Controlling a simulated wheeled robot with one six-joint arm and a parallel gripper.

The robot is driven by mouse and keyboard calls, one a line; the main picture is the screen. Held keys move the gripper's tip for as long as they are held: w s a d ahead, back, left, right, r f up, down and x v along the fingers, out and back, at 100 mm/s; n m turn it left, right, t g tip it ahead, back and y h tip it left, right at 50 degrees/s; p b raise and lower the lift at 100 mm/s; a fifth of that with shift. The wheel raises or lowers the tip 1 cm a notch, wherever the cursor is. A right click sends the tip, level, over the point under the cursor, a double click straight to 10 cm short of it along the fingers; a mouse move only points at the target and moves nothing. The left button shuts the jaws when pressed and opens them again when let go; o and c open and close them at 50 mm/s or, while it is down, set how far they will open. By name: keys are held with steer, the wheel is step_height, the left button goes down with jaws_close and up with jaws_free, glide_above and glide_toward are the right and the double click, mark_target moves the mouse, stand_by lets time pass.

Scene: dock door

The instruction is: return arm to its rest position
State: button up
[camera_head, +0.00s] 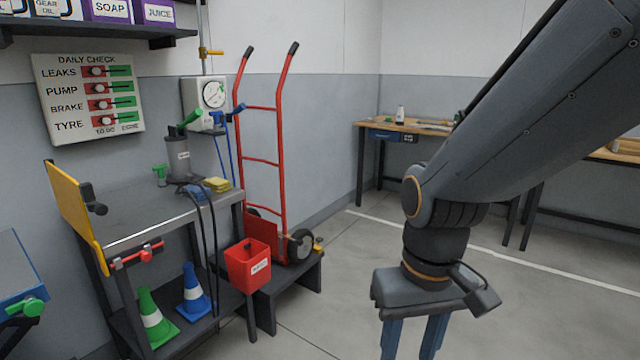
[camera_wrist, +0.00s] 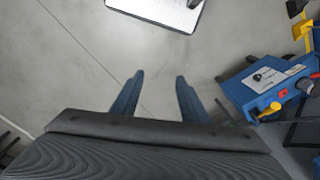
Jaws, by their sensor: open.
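My arm reaches in from the upper right of the head view and bends down at the wrist. My gripper (camera_head: 408,345) points down above the grey floor, right of the red bin. Its two blue fingers are apart with nothing between them, and their tips are cut off by the bottom edge. In the wrist view my gripper (camera_wrist: 157,82) also shows both fingers apart, with bare floor between and beyond them. It touches nothing that I can see.
A grey bench (camera_head: 165,212) with a yellow panel (camera_head: 75,215) stands left. A red bin (camera_head: 248,266) and red hand truck (camera_head: 262,160) stand beside it. A workbench (camera_head: 385,127) is at the back. A blue table (camera_wrist: 262,92) is right in the wrist view. Middle floor is clear.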

steer(key=d+r+m+p, duration=0.1)
steer(key=d+r+p, duration=0.5)
steer(key=p, duration=0.4)
steer(key=shift+s+d+r+m+p, duration=0.15)
steer(key=shift+s+r+m+p, duration=0.15)
steer(key=shift+s+m+p, duration=0.1)
steer(key=shift+c, duration=1.2)
steer(key=shift+w, duration=0.1)
